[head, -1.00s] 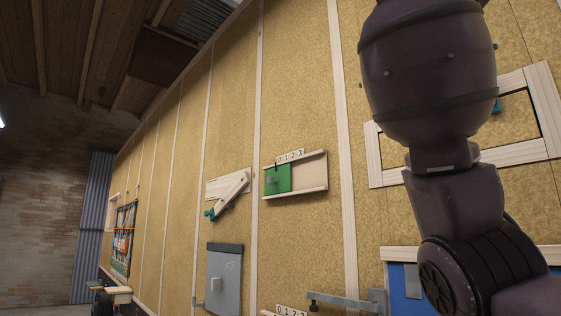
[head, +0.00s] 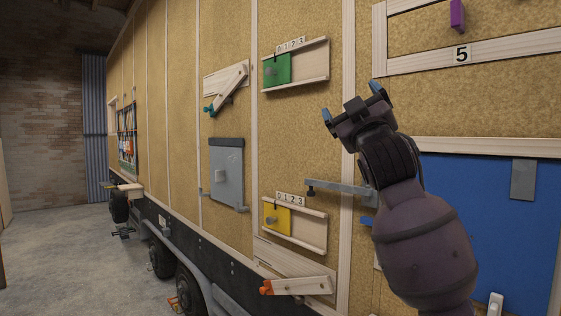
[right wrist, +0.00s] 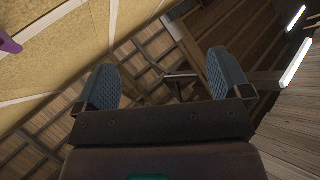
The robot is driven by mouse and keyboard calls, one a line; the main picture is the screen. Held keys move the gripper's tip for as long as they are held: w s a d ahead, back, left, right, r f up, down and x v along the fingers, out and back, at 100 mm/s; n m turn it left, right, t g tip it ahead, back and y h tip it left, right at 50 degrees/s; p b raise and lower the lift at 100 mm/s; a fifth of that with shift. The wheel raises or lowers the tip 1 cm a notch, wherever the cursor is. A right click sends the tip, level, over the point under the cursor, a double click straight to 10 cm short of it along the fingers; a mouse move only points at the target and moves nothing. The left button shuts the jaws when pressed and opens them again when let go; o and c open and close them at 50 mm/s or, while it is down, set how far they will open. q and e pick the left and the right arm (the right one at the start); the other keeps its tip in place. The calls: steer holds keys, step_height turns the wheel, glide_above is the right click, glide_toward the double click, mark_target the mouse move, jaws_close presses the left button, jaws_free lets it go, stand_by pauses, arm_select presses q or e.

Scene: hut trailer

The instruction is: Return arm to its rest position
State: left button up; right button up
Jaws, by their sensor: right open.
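My right gripper (head: 352,104) stands upright at the right of the head view, in front of the trailer wall. Its two blue-padded fingers are spread apart with nothing between them. In the right wrist view the open fingers (right wrist: 170,85) point up toward the wooden ceiling, with the yellowish wall panel at the left. My left gripper does not show in either view.
The board wall carries a green slider (head: 278,69), a yellow slider (head: 277,218), a grey hatch (head: 226,172), a metal latch bar (head: 338,189) and a blue panel (head: 470,215). A purple handle (head: 457,15) is at the top right. Concrete floor (head: 70,240) is free at the left.

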steer(key=s+d+f+m+g, duration=0.2)
steer(key=d+f+g, duration=0.1)
steer(key=f, duration=1.8)
steer(key=s+d+f+m+g, duration=0.2)
steer(key=d+f+m+g, duration=0.1)
steer(key=f, duration=1.9)
steer(key=s+d+f+m+g+h, duration=0.1)
steer(key=s+d+f+g, duration=0.1)
steer(key=s+f, duration=0.8)
steer(key=s+d+f+m+g+h, duration=0.1)
steer(key=s+d+f+g, duration=0.2)
steer(key=s+f, duration=0.7)
steer(key=s+d+f+m+g+h, duration=0.1)
steer(key=s+d+f+g, duration=0.1)
steer(key=s+f, duration=0.8)
step_height(320, 180, down, 3)
steer(key=shift+d+r+g+h, duration=0.15)
steer(key=shift+d+g+h, duration=0.15)
steer(key=shift+d+h, duration=0.15)
